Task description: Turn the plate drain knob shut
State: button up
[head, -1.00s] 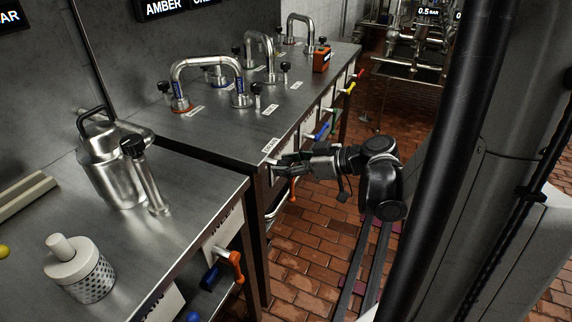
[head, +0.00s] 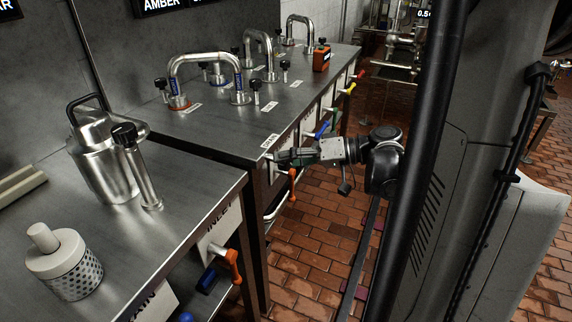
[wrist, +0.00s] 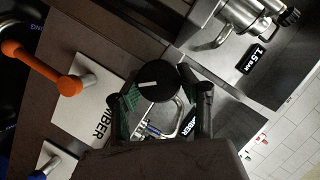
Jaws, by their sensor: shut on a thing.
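In the wrist view, a black round knob (wrist: 158,80) with a white pointer line sits between the fingers of my gripper (wrist: 160,100). The gripper is shut on this knob. The pointer line lies nearly level in that view. In the head view, my gripper (head: 281,158) reaches the front face of the far steel counter (head: 205,130) from the right, at its near corner. The knob is hidden there behind the fingers. I cannot read a label that names this knob.
An orange lever (head: 292,185) hangs just below my gripper; an orange lever on a white plate (wrist: 45,66) also shows in the wrist view. Blue (head: 322,130), green, yellow and red handles line the counter front. A metal can (head: 103,165) stands on the near counter.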

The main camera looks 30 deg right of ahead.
jog(key=m+y+b, duration=0.1)
jog(key=m+b, duration=0.1)
jog(key=m, duration=0.1)
jog(key=shift+d+f+y, duration=0.1)
jog(key=shift+f+y, duration=0.15)
jog(key=shift+y, duration=0.15)
jog(key=shift+m+y+b, duration=0.6)
jog(key=shift+m+b, duration=0.5)
jog(key=shift+m, duration=0.6)
jog(key=shift+r+t, duration=0.1)
jog(key=shift+t, duration=0.2)
